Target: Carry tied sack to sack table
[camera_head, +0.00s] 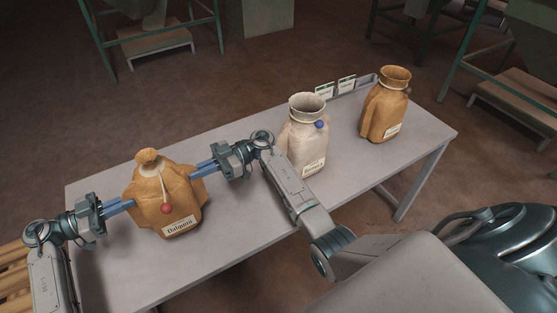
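A tied tan sack (165,195) stands upright at the left part of the grey table (262,213). Its neck is gathered shut, a red ball hangs on its front, and its label reads roughly "Dalguni". My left gripper (133,204) is at the sack's left side, its blue fingers close together on the side bulge. My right gripper (193,170) is at the sack's right side, its fingers likewise on that bulge. The fingertips are partly hidden by the cloth. I cannot tell whether the sack's base touches the table.
A pale open-topped sack (303,140) with a blue ball stands mid-table, close to my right arm. An open-topped tan sack (384,110) stands at the far right. Small label cards (335,88) stand at the back edge. Green-framed stands (155,40) are on the floor behind.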

